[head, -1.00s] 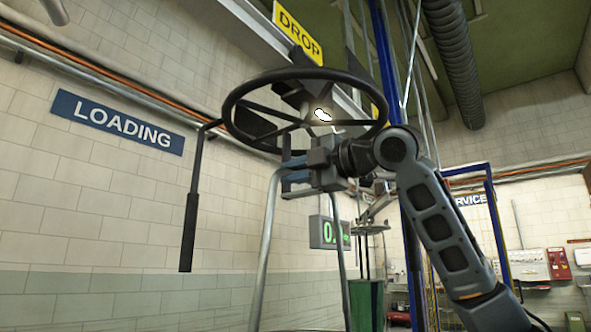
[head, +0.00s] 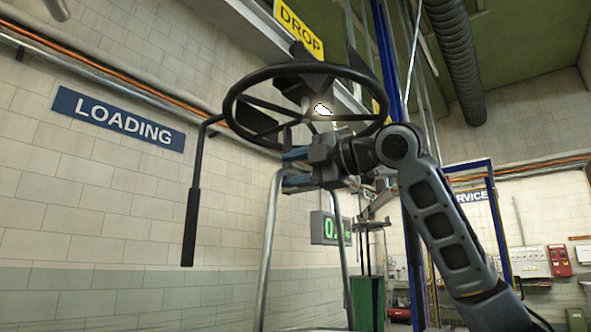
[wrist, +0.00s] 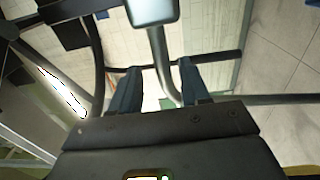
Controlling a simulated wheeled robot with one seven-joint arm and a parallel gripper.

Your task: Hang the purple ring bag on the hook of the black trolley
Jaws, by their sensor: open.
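No purple shows in either view, so I cannot make out the bag's body. A bent grey metal tube (head: 268,245) rises from the bottom edge to my gripper. Above it is a black spoked wheel (head: 240,82) with a rod hanging at its left, apparently part of the black trolley. My gripper (head: 292,170) is open at the top of the tube, below the wheel. In the wrist view its two blue fingers (wrist: 157,82) are apart. A curved grey metal piece (wrist: 163,55) ends between them, in front of a dark bar. I cannot tell whether it touches the fingers.
The black hanging rod (head: 190,225) stands out left of the wheel. A blue post (head: 411,235) is behind my arm. A lit scale display (head: 331,229) and a green bin (head: 367,298) are behind the tube. The left wall (head: 90,210) is tiled.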

